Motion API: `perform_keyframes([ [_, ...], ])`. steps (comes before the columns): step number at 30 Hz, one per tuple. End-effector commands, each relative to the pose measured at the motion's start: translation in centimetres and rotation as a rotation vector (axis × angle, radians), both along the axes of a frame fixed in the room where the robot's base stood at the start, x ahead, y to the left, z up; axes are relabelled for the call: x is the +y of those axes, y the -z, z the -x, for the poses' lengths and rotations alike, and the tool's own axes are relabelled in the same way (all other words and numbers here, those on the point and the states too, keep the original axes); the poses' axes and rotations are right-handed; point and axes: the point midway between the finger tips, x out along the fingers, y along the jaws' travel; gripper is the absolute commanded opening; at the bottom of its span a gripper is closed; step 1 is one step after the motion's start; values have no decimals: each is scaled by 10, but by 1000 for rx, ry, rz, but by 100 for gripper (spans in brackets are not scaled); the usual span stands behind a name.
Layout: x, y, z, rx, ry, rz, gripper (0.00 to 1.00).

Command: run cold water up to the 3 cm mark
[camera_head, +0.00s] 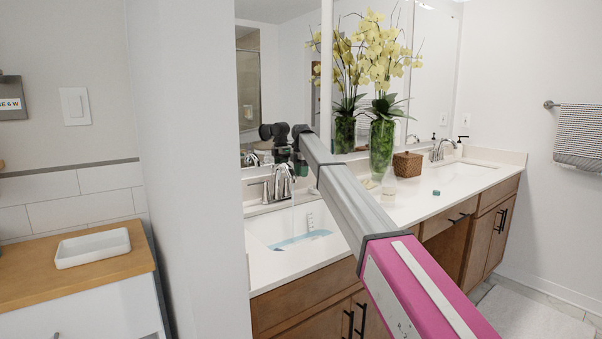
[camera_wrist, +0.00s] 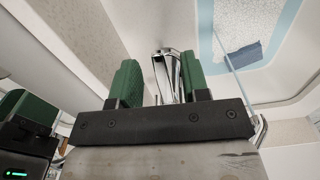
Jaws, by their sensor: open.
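The near sink basin (camera_head: 262,228) is set in the white counter and has pale blue water (camera_head: 300,240) low in it. A small pale marked strip (camera_head: 311,221) shows on its inner wall; its marks are too small to read. The chrome faucet (camera_head: 283,184) stands behind the basin. A thin pale line, apparently a water stream (camera_wrist: 229,62), runs toward the basin in the wrist view. My gripper (camera_wrist: 159,63) is open, its green fingers on either side of a chrome faucet part (camera_wrist: 167,78). I cannot tell whether they touch it. The arm hides the basin's right side.
A green glass vase (camera_head: 381,148) with yellow orchids and a woven brown box (camera_head: 407,164) stand right of my arm. A second faucet (camera_head: 438,150) and sink are farther right. A wall edge stands close on the left, beside a wooden top with a white tray (camera_head: 93,247).

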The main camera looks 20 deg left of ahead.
Motion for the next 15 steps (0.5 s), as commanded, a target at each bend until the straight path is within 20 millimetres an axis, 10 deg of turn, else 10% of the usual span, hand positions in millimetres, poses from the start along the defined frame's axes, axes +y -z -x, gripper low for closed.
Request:
perform_keyframes([
  [2, 0, 0, 0, 0, 0, 0, 42],
  [7, 0, 0, 0, 0, 0, 0, 0],
  [15, -1, 0, 1, 0, 15, 0, 0],
])
